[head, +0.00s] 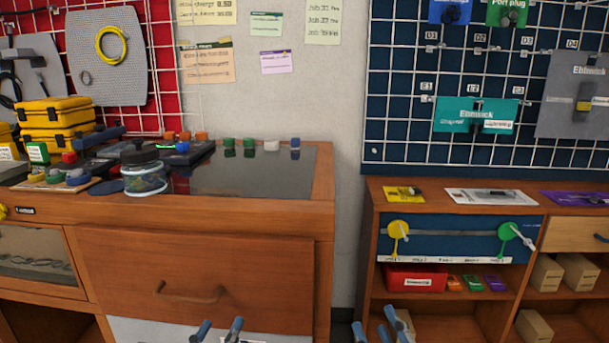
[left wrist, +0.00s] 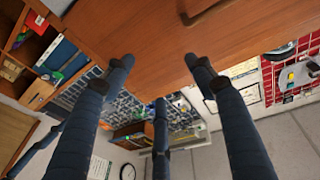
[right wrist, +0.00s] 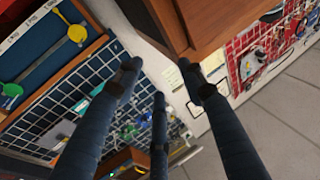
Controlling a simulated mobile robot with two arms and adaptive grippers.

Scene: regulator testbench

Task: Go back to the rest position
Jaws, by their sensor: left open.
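My left gripper (head: 219,326) is low in the head view, in front of the left workbench's drawer area. In the left wrist view its fingers (left wrist: 160,66) are spread with nothing between them. My right gripper (head: 376,322) is low in the head view, in front of the left part of the right shelf unit. In the right wrist view its fingers (right wrist: 160,68) are also spread and empty. Neither gripper is seen touching anything. Most of both arms is outside the head view.
The left workbench (head: 320,190) carries a glass jar (head: 145,178), yellow cases (head: 58,112) and small coloured parts. The right shelf unit (head: 372,225) holds a red bin (head: 415,278) and cardboard boxes (head: 578,272). A narrow gap with bare wall (head: 348,220) separates them.

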